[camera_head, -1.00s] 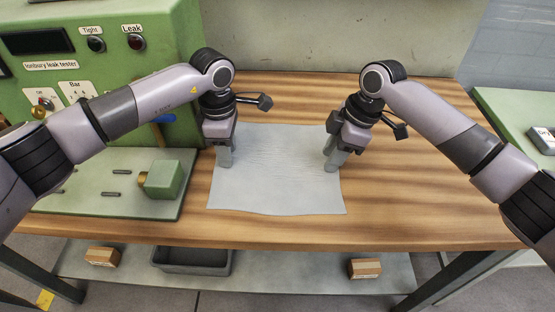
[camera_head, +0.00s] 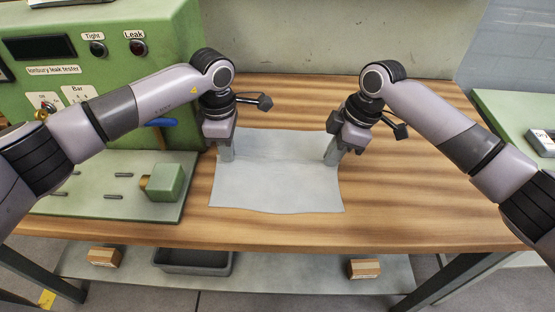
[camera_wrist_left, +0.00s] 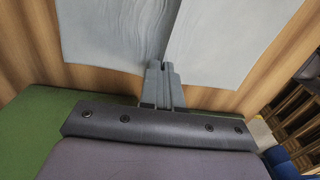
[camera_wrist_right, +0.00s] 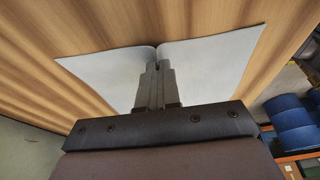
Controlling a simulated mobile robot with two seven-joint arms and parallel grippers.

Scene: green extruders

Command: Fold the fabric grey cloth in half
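The grey cloth (camera_head: 275,185) lies on the wooden table, its front part spread flat towards the front edge. My left gripper (camera_head: 227,158) is at its left side, and my right gripper (camera_head: 331,160) is at its right side. In the left wrist view the fingers (camera_wrist_left: 160,66) are close together on a raised line in the cloth (camera_wrist_left: 225,45). In the right wrist view the fingers (camera_wrist_right: 157,64) are shut where the cloth (camera_wrist_right: 205,60) pinches up into a fold. The fingertips are partly hidden by cloth in the head view.
A green leak tester (camera_head: 95,60) with a green base plate (camera_head: 105,205) and a green block (camera_head: 165,182) stands on the left. The table (camera_head: 430,205) is clear right of the cloth. A grey bin (camera_head: 192,262) and small boxes sit on the shelf below.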

